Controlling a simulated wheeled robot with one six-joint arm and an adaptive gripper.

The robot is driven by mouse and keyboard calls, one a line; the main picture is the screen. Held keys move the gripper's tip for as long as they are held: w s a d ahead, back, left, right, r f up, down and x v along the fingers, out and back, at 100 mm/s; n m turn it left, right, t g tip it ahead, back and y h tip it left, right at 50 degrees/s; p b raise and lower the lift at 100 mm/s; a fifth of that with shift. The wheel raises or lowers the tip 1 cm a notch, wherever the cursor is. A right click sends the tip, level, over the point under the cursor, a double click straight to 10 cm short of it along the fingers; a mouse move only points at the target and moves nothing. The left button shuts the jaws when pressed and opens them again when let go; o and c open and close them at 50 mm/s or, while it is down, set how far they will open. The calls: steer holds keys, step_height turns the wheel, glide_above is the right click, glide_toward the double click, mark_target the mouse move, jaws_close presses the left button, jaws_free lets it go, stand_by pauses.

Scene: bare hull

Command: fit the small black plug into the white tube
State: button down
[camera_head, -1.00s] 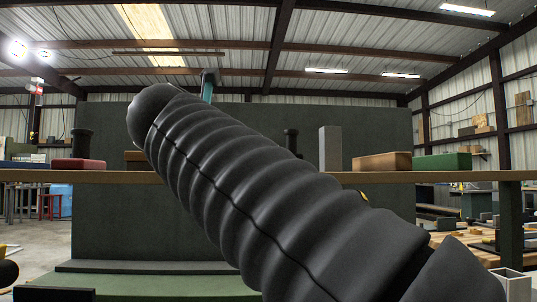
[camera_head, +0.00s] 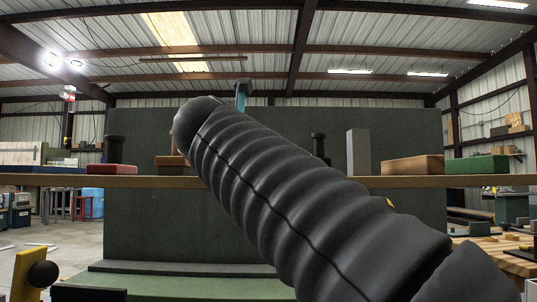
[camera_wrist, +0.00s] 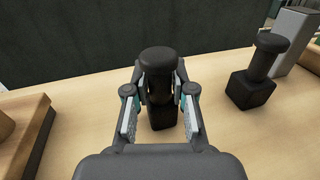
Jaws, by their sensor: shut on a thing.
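A black plug (camera_wrist: 158,62) with a round knobbed top is between the two fingers of my gripper (camera_wrist: 160,105) in the wrist view. My gripper is shut on it. A square black block (camera_wrist: 163,114) shows under the plug; I cannot tell whether the plug is lifted off it. A pale grey-white upright post (camera_head: 358,152) stands on the shelf and also shows in the wrist view (camera_wrist: 290,45); I cannot tell whether it is the white tube or hollow. In the head view my arm hides most of the gripper; a teal part (camera_head: 241,96) shows above it.
A second black knobbed piece (camera_wrist: 262,62) on a block stands right of my gripper, also in the head view (camera_head: 318,146). The shelf (camera_head: 460,181) bears a red block (camera_head: 112,169), an orange-brown block (camera_head: 412,165) and a green block (camera_head: 477,164). A dark panel (camera_head: 400,125) rises behind.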

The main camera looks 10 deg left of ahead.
steer(key=shift+r+p, duration=0.65)
steer(key=shift+r, duration=0.65)
steer(key=shift+d+r, duration=0.3)
steer(key=shift+r, duration=0.25)
steer(key=shift+d+r, duration=0.25)
steer(key=shift+r, duration=0.25)
steer(key=s+d+r, duration=0.1)
steer(key=d+r, duration=0.5)
steer(key=d, duration=0.4)
steer(key=shift+s+d, duration=0.25)
